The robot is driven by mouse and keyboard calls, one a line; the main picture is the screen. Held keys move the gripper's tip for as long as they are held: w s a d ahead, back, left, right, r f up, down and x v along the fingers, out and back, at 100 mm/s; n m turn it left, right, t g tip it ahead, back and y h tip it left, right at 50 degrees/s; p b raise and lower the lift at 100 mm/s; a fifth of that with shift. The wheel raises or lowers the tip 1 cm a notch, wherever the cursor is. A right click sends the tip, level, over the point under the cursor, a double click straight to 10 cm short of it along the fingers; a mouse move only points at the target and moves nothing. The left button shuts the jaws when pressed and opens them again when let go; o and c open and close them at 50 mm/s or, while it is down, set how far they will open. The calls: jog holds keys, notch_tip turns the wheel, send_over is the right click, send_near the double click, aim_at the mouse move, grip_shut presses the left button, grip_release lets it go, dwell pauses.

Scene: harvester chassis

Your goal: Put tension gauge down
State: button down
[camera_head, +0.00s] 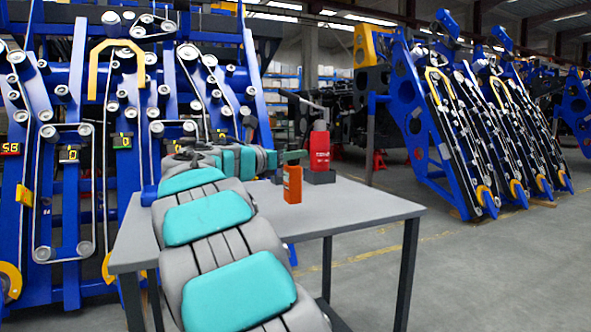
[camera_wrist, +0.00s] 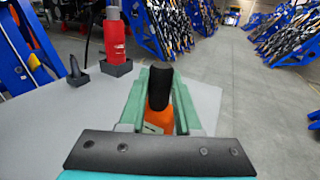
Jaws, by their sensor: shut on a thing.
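The tension gauge (camera_head: 292,184) is orange and stands upright over the grey table (camera_head: 362,203), near its middle. In the wrist view the gauge (camera_wrist: 158,118) shows an orange body and a black upper part between the two green fingers. My gripper (camera_head: 284,157) is shut on it. The fingers also show in the wrist view (camera_wrist: 161,92), one on each side of the gauge. I cannot tell whether the gauge's bottom touches the tabletop.
A red bottle (camera_head: 320,148) stands in a dark holder behind the gauge. A small dark holder with a peg (camera_wrist: 75,68) is left of the bottle in the wrist view. The table's right part is clear. Blue chassis frames (camera_head: 440,120) stand beyond.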

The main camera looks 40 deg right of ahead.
jog(key=w+d+f+b, duration=0.1)
jog(key=w+d+f, duration=0.3)
jog(key=shift+d+b, duration=0.3)
jog(key=shift+b, duration=0.05)
dwell(0.3)
jog(key=c, duration=0.6)
grip_release()
